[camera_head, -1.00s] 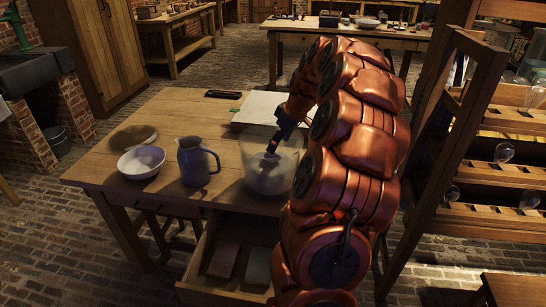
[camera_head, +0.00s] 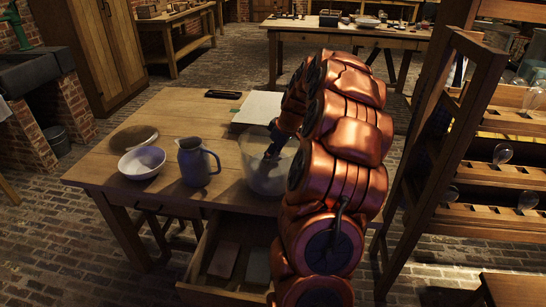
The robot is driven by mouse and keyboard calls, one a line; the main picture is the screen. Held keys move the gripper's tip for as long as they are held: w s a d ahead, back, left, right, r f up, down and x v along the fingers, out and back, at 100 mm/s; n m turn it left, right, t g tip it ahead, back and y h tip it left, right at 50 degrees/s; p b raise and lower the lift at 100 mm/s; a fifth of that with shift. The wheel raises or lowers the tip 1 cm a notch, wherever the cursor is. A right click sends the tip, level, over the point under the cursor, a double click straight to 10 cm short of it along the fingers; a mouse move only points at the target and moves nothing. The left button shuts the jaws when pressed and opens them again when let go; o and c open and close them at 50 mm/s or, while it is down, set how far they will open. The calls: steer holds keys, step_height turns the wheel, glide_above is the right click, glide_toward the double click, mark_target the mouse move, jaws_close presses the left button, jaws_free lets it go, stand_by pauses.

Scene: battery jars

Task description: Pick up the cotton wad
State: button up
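A clear glass jar (camera_head: 262,184) stands on the wooden table, left of my copper-coloured arm. My gripper (camera_head: 270,155) points down into the jar's mouth from above, and its tips are small and dark behind the glass rim. I cannot tell whether its fingers are open or shut. I cannot make out the cotton wad clearly. The lower part of the jar looks pale and hazy, and I cannot tell whether the wad is in it.
A blue-grey jug (camera_head: 195,163) and a white bowl (camera_head: 142,162) stand left of the jar, near a round wooden board (camera_head: 133,137). A pale sheet (camera_head: 258,106) lies behind the jar. An open drawer (camera_head: 205,291) juts out in front. A wooden rack (camera_head: 466,110) stands at right.

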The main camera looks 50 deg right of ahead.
steer(key=c, duration=0.4)
steer(key=shift+c, duration=0.2)
step_height(320, 180, up, 10)
steer(key=shift+b, duration=0.35)
steer(key=shift+o, duration=1.3)
steer(key=c, duration=0.5)
